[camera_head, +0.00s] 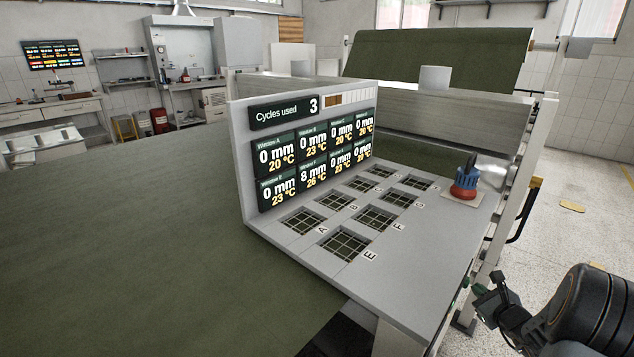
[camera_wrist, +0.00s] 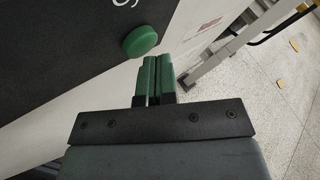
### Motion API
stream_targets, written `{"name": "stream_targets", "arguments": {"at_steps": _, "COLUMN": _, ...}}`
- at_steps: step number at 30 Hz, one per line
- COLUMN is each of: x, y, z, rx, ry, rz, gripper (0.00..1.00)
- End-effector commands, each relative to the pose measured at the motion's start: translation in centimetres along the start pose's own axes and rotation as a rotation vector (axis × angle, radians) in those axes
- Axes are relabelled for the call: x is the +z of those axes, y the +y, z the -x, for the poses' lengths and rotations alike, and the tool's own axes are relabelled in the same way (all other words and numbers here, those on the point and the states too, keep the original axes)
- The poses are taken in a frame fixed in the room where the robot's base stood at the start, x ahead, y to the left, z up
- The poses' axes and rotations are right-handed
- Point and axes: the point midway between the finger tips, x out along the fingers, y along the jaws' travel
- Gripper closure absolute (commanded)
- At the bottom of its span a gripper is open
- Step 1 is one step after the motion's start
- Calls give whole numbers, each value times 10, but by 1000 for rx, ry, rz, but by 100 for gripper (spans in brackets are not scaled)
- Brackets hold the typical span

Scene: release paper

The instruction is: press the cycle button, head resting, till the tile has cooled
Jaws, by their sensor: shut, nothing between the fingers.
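The round green button (camera_wrist: 140,41) sits on a dark panel in the wrist view. My gripper (camera_wrist: 154,62) has its green fingers shut together, empty, just right of and below the button, with a gap in the picture. In the head view my gripper (camera_head: 481,289) is low at the right, beside the front side of the bench unit. The head (camera_head: 465,180), red and blue, rests upright on a pale pad (camera_head: 448,196). The display (camera_head: 313,145) reads "Cycles used 3"; Window F shows 8 mm and 26 °C, Windows A and E show 0 mm. Which tile is meant I cannot tell.
Several gridded windows (camera_head: 345,244) lie in the grey deck (camera_head: 400,285). Dark green sheet (camera_head: 130,240) covers the area at left, and a roll of it (camera_head: 440,62) hangs behind. The speckled floor (camera_head: 590,235) at right looks open, with white frame legs beside the unit.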

Motion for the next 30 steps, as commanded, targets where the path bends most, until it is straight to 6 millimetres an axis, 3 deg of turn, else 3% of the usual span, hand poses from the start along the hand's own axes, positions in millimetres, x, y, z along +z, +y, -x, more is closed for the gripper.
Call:
{"name": "stream_targets", "arguments": {"at_steps": 8, "x": -1, "y": -2, "z": 2, "rx": -1, "ry": 1, "rz": 0, "gripper": 100}}
{"name": "stream_targets", "arguments": {"at_steps": 21, "x": -23, "y": -23, "z": 32, "rx": -3, "ry": 1, "rz": 0, "gripper": 100}}
{"name": "stream_targets", "arguments": {"at_steps": 30, "x": -30, "y": -31, "z": 42, "rx": -1, "ry": 1, "rz": 1, "gripper": 100}}
